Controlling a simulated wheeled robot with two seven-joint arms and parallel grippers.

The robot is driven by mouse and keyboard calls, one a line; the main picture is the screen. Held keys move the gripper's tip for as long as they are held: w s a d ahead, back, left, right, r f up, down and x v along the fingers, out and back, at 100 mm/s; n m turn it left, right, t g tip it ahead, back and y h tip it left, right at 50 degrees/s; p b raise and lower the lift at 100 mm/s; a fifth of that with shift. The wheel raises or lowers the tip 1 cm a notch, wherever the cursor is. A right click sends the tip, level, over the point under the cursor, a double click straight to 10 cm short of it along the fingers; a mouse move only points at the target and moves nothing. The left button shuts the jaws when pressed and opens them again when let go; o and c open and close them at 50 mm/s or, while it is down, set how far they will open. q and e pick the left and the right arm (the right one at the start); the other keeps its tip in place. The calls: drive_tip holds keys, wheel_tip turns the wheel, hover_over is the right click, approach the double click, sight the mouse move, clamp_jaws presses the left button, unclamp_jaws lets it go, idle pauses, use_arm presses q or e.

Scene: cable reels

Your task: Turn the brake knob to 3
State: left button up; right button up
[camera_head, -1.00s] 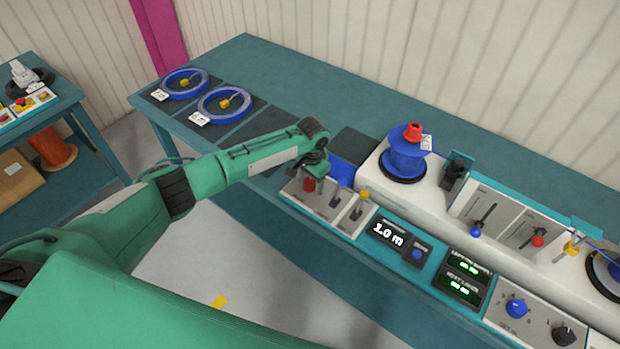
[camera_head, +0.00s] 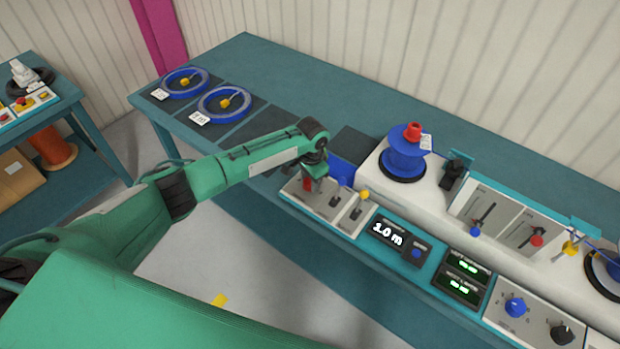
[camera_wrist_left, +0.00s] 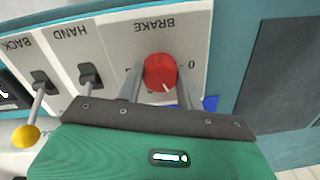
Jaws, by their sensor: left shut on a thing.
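The red brake knob (camera_wrist_left: 160,70) stands on a pale panel marked BRAKE, which reads upside down in the left wrist view. A white pointer line on the knob points toward the bottom of that view, slightly right. A 0 mark shows just right of the knob; other scale marks are hidden or unclear. My left gripper (camera_wrist_left: 160,84) is shut on the knob, one finger on each side. In the head view my left gripper (camera_head: 313,180) is down at the knob (camera_head: 307,184), which is partly covered. My right gripper is not in view.
HAND (camera_wrist_left: 89,75) and BACK (camera_wrist_left: 41,80) levers stand beside the knob; the BACK lever has a yellow ball. A display (camera_head: 388,234) reads 1.0 m. A blue reel (camera_head: 407,157) stands behind on the white machine. Blue cable coils (camera_head: 224,104) lie at the far left of the bench.

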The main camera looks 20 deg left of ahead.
use_arm(q)
drive_tip(key=m, duration=0.5)
drive_tip(key=shift+p, duration=0.35)
drive_tip(key=m, duration=0.6)
drive_tip(key=shift+m, duration=0.4)
drive_tip(key=m+b, duration=0.1)
drive_tip(key=m, duration=0.4)
drive_tip(key=shift+a+h, duration=0.1)
drive_tip(key=shift+h, duration=0.2)
drive_tip(key=m+b, duration=0.2)
drive_tip(key=m, duration=0.3)
drive_tip(key=shift+w, duration=0.1)
drive_tip(key=shift+m, duration=0.3)
drive_tip(key=o, duration=1)
